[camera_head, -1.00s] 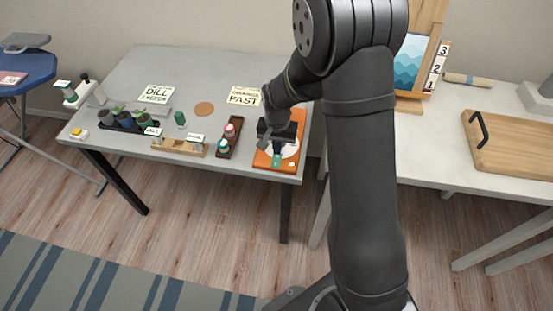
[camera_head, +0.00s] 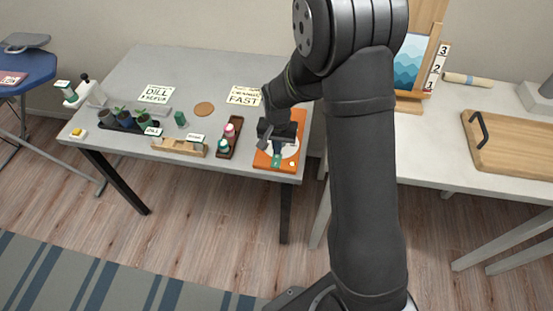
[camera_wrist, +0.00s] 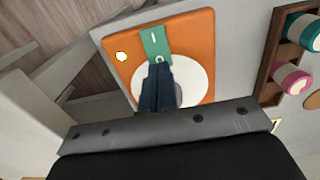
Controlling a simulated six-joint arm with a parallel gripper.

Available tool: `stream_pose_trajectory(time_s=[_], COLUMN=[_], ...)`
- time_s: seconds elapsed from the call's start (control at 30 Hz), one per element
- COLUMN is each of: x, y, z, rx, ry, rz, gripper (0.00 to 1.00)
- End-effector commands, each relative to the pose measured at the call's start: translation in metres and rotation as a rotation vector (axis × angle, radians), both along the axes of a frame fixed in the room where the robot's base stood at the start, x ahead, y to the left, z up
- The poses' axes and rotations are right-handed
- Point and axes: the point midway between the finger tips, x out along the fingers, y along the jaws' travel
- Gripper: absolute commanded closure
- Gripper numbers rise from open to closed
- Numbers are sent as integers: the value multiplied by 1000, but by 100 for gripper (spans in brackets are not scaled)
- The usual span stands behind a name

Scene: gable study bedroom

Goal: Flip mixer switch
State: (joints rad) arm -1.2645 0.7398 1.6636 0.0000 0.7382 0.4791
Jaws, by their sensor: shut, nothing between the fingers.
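An orange board (camera_head: 261,161) lies at the right front of the grey table, with a white disc (camera_wrist: 197,82) on it. The board also shows in the wrist view (camera_wrist: 195,33). A green switch plate (camera_wrist: 154,40) marked with a line and a circle is on the board, and it is small in the head view (camera_head: 276,160). My gripper (camera_wrist: 158,68) is shut and empty. Its fingertips are at the circle end of the green plate, which they partly cover. I cannot tell whether they touch it. In the head view my gripper (camera_head: 277,148) hangs over the board.
A dark wooden rack (camera_head: 222,151) with bottles stands just left of the board. A wooden holder (camera_head: 178,147), potted plants (camera_head: 122,120) and a "FAST" card (camera_head: 243,96) are farther left and back. A second table (camera_head: 440,150) stands at the right.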

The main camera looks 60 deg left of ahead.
Motion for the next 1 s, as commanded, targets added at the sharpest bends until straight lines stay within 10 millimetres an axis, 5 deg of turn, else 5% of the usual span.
stream_pose_trajectory(time_s=[1.0], x=[0], y=[0], z=[-10], rx=[0], ry=[0], rz=[0], gripper=[100])
